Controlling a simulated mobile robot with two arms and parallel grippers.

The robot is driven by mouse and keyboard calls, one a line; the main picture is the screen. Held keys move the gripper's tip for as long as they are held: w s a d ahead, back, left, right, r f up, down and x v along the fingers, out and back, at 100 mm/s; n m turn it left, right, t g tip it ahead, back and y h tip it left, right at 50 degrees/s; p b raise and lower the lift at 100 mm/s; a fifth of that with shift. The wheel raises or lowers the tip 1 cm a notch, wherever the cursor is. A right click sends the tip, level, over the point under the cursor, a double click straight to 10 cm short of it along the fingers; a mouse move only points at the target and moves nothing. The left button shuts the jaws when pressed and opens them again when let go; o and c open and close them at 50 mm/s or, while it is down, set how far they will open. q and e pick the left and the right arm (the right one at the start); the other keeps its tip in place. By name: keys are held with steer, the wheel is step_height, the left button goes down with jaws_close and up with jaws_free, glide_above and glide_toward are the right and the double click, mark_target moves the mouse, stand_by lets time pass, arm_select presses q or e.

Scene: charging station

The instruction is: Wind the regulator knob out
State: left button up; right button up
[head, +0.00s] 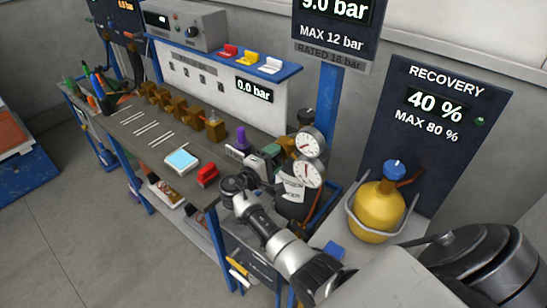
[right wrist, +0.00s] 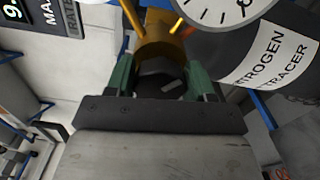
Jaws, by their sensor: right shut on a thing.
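The regulator has two round white gauges (head: 310,143) and sits on top of the dark nitrogen cylinder, whose white label (head: 292,188) shows in the head view. In the right wrist view its brass body (right wrist: 160,45) is ahead, with one gauge (right wrist: 215,8) at the top. My right gripper (right wrist: 166,82) is shut on the dark regulator knob (right wrist: 160,82), with a green finger on either side of it. In the head view the right gripper (head: 270,152) is at the left of the gauges, and the knob is hard to make out. My left gripper is not in view.
The workbench (head: 150,130) holds brass fittings, a light-blue-screened device (head: 182,160), a red object (head: 207,175) and a purple object (head: 242,138). A yellow recovery cylinder (head: 375,210) stands at the right. Displays read 0.0 bar, 9.0 bar and 40 %. The floor at left is clear.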

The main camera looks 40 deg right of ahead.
steer(key=n, duration=0.1)
steer(key=n+p, duration=0.1)
steer(key=shift+r+n, duration=0.25)
steer(key=shift+n, duration=0.15)
steer(key=n+p, duration=0.1)
steer(key=n, duration=0.2)
steer(key=shift+w+r+n+p, duration=0.1)
steer(key=shift+n+p, duration=0.2)
steer(key=n+p, duration=0.2)
steer(key=n, duration=0.2)
steer(key=shift+w+r+n, duration=0.1)
steer(key=shift+n, duration=0.2)
steer(key=n+p, duration=0.1)
steer(key=n, duration=0.1)
steer(key=shift+n, duration=0.4)
steer(key=n+p, duration=0.1)
steer(key=n, duration=0.3)
steer(key=shift+w, duration=0.2)
steer(key=n, duration=0.4)
steer(key=shift+w+n, duration=0.15)
steer(key=shift+n, duration=1.75)
